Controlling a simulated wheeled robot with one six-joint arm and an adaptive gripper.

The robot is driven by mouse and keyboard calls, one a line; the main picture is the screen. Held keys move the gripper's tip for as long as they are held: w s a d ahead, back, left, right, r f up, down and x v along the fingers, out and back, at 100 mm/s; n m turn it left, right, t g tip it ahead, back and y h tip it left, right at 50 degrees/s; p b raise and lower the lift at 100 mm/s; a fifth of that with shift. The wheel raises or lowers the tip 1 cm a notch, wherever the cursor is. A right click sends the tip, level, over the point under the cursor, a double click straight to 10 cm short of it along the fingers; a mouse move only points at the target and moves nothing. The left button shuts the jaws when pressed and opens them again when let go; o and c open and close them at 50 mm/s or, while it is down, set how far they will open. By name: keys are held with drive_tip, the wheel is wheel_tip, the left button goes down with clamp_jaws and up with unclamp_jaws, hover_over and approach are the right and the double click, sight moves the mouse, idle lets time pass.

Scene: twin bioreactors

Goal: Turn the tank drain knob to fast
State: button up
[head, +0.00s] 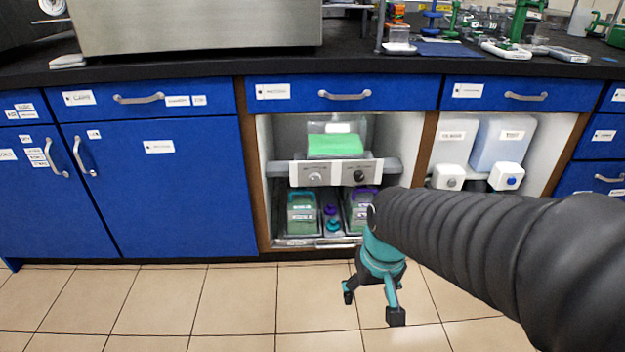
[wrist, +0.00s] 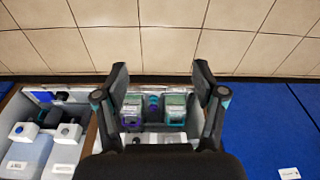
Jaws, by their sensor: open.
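A white control panel (head: 336,173) spans the open middle cabinet bay, with a pale grey knob (head: 316,176) and a black knob (head: 360,177). In the right bay, two white boxes carry a grey knob (head: 453,184) and a blue knob (head: 511,182). The labels are too small to read, so I cannot tell which knob is the tank drain. My gripper (head: 372,306) is open and empty, pointing down over the floor in front of the bays, apart from every knob. In the wrist view, my gripper (wrist: 160,72) frames the middle bay between its spread fingers.
Two green-filled containers (head: 301,215) with handles and purple-capped bottles (head: 331,211) stand below the panel. A green tank (head: 336,144) sits above it. Blue drawers (head: 345,94) and a black countertop (head: 350,65) overhang the bays. The tiled floor (head: 235,305) is clear.

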drive_tip(key=w+a+f+t+b, duration=0.1)
drive_tip(key=w+a+f+b, duration=0.15)
drive_tip(key=w+f, duration=0.65)
drive_tip(key=w+a+f+t+b, duration=0.1)
drive_tip(key=w+a+f, duration=0.2)
drive_tip(key=w+f, duration=0.55)
drive_tip(key=m+t+b, duration=0.1)
drive_tip(key=m+t, duration=0.2)
drive_tip(key=t, duration=1.1)
approach(315, 181)
drive_tip(key=w, duration=0.9)
drive_tip(key=shift+w+a+f+b, duration=0.15)
drive_tip(key=shift+b, duration=0.2)
drive_tip(key=c, duration=1.1)
drive_tip(key=shift+c, duration=0.2)
